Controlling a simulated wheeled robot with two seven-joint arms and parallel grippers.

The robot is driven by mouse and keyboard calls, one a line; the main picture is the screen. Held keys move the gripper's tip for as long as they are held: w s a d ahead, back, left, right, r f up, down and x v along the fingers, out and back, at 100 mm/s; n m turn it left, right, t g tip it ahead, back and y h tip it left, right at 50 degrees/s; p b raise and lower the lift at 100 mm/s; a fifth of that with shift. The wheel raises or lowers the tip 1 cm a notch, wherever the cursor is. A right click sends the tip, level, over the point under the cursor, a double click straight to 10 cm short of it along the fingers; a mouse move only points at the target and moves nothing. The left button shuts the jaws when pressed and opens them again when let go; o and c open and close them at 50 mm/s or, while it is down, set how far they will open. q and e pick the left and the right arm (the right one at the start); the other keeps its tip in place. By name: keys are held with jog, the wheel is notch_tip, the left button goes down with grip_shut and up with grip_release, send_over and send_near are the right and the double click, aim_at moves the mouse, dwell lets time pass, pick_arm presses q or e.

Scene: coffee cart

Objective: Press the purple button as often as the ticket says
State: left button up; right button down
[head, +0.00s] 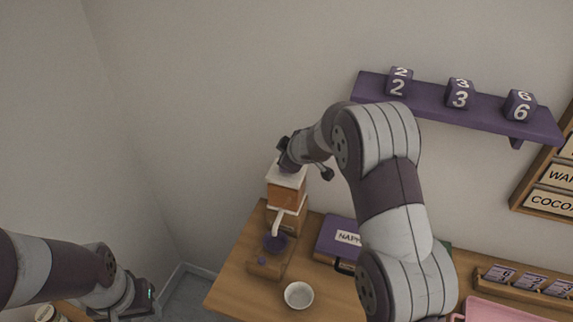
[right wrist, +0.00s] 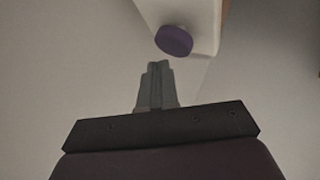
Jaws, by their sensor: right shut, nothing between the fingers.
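The purple button (right wrist: 174,40) sticks out of a white face of the dispenser in the right wrist view. The dispenser (head: 287,191), white-topped with an orange-brown body, stands on the wooden cart in the head view; I cannot make out the button there. My right gripper (right wrist: 157,68) is shut and empty, its tips just short of the button in the picture, with no clear contact. In the head view it (head: 284,160) is at the dispenser's top. My left gripper (head: 146,298) is low at the left, its fingers unclear. Several purple cards (head: 533,283), possibly tickets, stand in a rack; their print is too small to read.
A purple cup (head: 275,243) is under the dispenser's spout. A white bowl (head: 298,295) and a purple napkin box (head: 338,240) are on the cart. A pink tray (head: 490,310) is at right. Number cubes (head: 460,93) sit on a purple shelf (head: 430,106).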

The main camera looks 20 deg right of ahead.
jog(key=shift+f, duration=0.15)
dwell(0.5)
jog(key=shift+f+b, duration=0.25)
jog(key=shift+b, duration=0.1)
jog(key=shift+f+b, duration=0.75)
jog(key=shift+f, duration=0.15)
dwell(0.7)
jog(key=shift+r, duration=0.1)
jog(key=shift+r+p, duration=1.15)
jog(key=shift+p, duration=0.25)
notch_tip(320, 180, up, 5)
jog(key=p, duration=0.5)
jog(key=shift+r+p, duration=0.15)
jog(key=shift+p, duration=0.15)
